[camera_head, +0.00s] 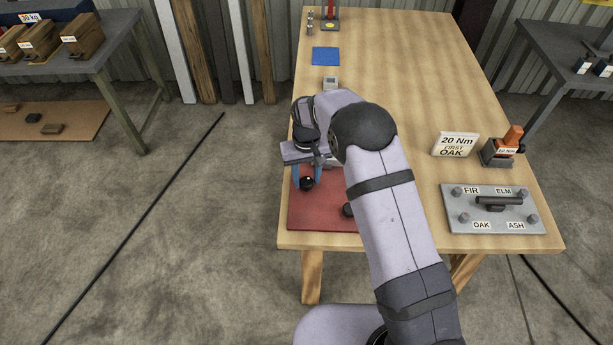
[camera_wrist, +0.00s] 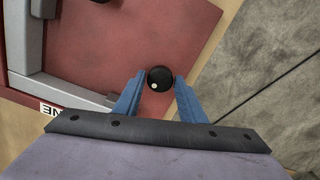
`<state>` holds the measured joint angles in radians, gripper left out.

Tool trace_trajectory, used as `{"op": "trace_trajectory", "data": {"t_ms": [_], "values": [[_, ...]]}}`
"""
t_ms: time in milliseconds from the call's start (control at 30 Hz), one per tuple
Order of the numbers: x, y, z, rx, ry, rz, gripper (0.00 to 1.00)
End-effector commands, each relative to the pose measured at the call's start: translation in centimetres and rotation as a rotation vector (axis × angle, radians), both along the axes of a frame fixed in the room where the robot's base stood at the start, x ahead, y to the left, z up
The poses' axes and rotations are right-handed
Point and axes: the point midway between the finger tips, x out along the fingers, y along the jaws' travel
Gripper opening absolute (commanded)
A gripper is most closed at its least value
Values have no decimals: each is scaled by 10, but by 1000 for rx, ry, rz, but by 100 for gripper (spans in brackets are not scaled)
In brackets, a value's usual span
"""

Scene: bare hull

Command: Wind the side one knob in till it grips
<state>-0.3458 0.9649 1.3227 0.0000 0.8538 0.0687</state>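A round black knob (camera_wrist: 160,79) sits between the two blue fingertips of my gripper (camera_wrist: 158,84) in the wrist view. The fingers stand on either side of it, with a narrow gap apparently at each side; contact is hard to judge. The knob also shows in the head view (camera_head: 307,183), below my gripper (camera_head: 306,178). My arm hides most of the frame in the head view.
A second black knob (camera_head: 348,210) shows beside my arm. On the wooden table (camera_head: 420,60), a grey plate (camera_head: 480,217) with wood-name labels, a "20 Nm FIRST OAK" sign (camera_head: 455,145) and an orange-topped block (camera_head: 503,147) stand at right. A blue pad (camera_head: 326,56) lies farther back.

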Motion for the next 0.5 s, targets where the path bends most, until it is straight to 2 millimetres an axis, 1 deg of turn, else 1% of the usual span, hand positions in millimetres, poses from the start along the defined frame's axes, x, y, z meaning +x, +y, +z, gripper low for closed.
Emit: {"op": "trace_trajectory", "data": {"t_ms": [33,100,267,500], "values": [[0,0,0,0,0,0,24],[0,0,0,0,0,0,9],[0,0,0,0,0,-12,9],[0,0,-1,0,-1,-173,9]]}}
